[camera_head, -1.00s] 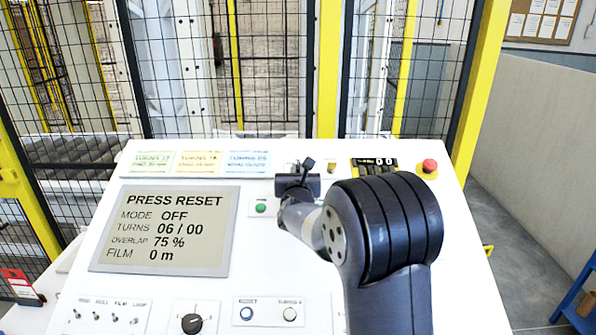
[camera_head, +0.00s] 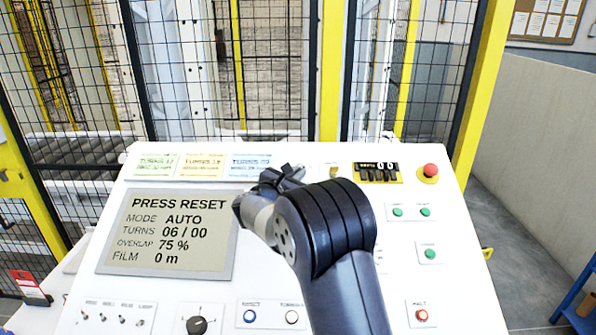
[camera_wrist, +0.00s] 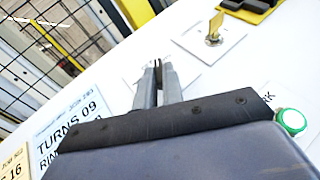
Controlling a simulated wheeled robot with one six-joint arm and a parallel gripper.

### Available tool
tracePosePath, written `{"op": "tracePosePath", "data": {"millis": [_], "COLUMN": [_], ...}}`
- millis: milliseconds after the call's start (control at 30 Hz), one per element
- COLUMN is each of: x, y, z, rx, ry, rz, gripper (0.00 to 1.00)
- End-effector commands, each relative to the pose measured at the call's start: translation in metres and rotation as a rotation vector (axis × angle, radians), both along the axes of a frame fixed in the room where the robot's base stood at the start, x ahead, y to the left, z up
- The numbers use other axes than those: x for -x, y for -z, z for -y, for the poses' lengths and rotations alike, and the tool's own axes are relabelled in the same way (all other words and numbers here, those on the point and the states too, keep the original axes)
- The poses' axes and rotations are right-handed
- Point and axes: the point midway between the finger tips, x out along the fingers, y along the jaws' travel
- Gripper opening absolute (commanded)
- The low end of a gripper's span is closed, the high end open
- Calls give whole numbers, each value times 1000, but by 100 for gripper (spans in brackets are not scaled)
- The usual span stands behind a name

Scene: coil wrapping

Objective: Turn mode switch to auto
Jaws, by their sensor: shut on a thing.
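My gripper (camera_head: 287,174) is at the upper middle of the sloped white panel, tilted. In the wrist view my gripper's two grey fingers (camera_wrist: 158,76) are close together on a thin dark part between them, over a pale plate (camera_wrist: 190,62). This appears to be the mode switch's handle; the switch is mostly hidden by the fingers in both views. The display (camera_head: 168,232) reads PRESS RESET, MODE AUTO, TURNS 06 / 00, OVERLAP 75 %, FILM 0 m.
A brass key switch (camera_wrist: 214,28) sits close to the right of the fingers. A green button (camera_wrist: 292,121) is near the gripper body. Mesh fencing (camera_head: 270,70) stands behind.

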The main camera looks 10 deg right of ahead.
Motion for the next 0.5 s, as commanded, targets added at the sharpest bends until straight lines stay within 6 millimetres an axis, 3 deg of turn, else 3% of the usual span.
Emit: {"op": "tracePosePath", "data": {"millis": [500], "x": [-4], "y": [-2], "z": [-3], "rx": [-98], "ry": [223], "rz": [21], "gripper": [0]}}
